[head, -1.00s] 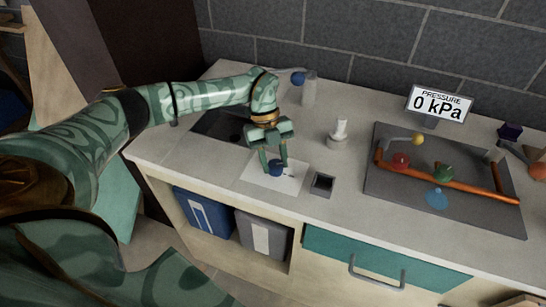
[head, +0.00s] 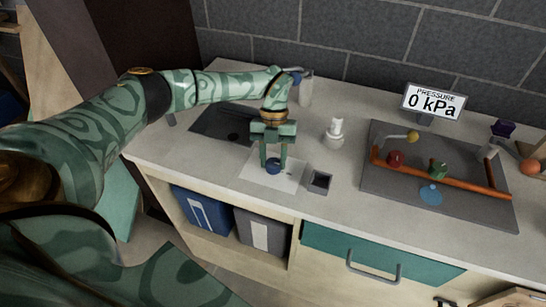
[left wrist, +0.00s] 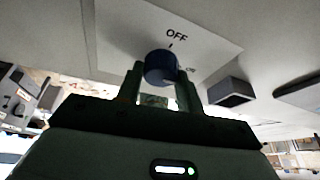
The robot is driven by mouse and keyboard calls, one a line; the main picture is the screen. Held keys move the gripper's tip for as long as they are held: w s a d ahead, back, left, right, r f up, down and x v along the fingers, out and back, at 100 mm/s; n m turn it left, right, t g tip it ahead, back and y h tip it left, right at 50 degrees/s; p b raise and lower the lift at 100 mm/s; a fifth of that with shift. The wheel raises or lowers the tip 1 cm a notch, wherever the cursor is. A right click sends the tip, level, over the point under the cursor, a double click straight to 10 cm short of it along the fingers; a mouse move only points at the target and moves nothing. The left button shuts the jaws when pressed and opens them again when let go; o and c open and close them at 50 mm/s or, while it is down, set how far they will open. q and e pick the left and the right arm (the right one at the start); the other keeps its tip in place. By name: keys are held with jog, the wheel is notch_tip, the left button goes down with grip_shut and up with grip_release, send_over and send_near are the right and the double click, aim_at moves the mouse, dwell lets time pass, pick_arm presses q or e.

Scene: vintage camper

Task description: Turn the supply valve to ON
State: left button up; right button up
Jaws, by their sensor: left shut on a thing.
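The supply valve is a dark blue round knob (head: 273,167) on a white plate (head: 289,184) set on the counter. In the left wrist view the knob (left wrist: 161,66) stands below the word OFF, with a pointer mark near that word; a second, smaller label beside it is too small to read surely. My left gripper (head: 273,163) comes down from above with its fingers on either side of the knob, shut on it. The pressure display (head: 434,102) reads 0 kPa. My right gripper is not in view.
A small dark open box (head: 320,181) stands just right of the plate. A white bottle (head: 334,134) is behind it. A grey panel (head: 390,200) with an orange pipe (head: 440,180) and coloured knobs lies at the right. A drawer handle (head: 373,272) juts from the front.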

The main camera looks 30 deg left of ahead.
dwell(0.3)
pick_arm(q)
jog(key=o, duration=1)
jog(key=p+v, duration=0.1)
jog(key=v, duration=1.5)
jog(key=shift+r, duration=0.2)
jog(key=shift+f, duration=0.1)
